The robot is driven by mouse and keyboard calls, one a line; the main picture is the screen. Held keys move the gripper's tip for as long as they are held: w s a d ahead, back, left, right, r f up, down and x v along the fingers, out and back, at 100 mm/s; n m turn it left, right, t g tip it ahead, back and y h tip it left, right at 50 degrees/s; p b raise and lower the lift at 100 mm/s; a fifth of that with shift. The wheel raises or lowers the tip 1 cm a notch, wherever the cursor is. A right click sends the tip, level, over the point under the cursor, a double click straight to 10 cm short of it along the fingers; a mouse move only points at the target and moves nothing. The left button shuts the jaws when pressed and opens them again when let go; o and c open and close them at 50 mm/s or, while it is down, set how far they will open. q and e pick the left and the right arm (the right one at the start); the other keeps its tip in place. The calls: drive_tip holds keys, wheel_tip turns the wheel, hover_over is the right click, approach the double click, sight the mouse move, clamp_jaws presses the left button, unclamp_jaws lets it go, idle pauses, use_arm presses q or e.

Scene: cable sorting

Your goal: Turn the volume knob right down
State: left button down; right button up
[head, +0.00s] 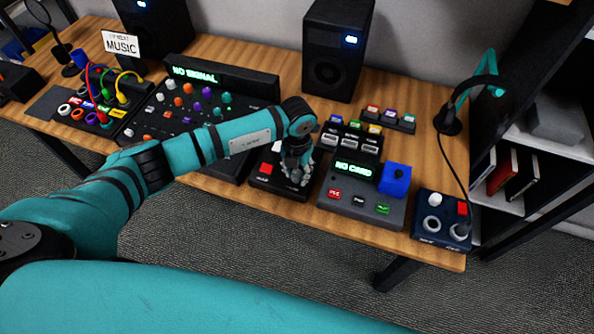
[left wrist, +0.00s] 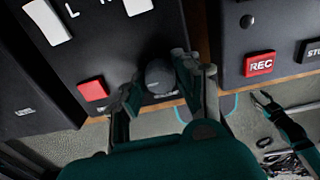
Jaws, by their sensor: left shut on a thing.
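The volume knob (left wrist: 158,77) is a dark grey round knob near the front edge of a black control box (left wrist: 115,45). The left wrist view shows it between the two fingers of my left gripper (left wrist: 155,90), which is shut on it. In the head view my left gripper (head: 297,178) reaches down onto the same box (head: 262,182) and hides the knob. The knob's label is mostly covered, and its pointer cannot be made out. A red button (left wrist: 92,90) and white sliders (left wrist: 47,20) are on the same box.
To the right stands a recorder unit (head: 345,207) with a red REC button (head: 334,194) and a blue block (head: 395,178). A dark socket box (head: 430,238) is at the table's right end. A mixer (head: 150,125) and patch panel (head: 75,130) lie left; speakers (head: 335,50) stand behind.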

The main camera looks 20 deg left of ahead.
sight(297, 173)
use_arm(q)
drive_tip(key=c, duration=1)
unclamp_jaws()
drive_tip(key=shift+o, duration=0.2)
wheel_tip(297, 173, up, 12)
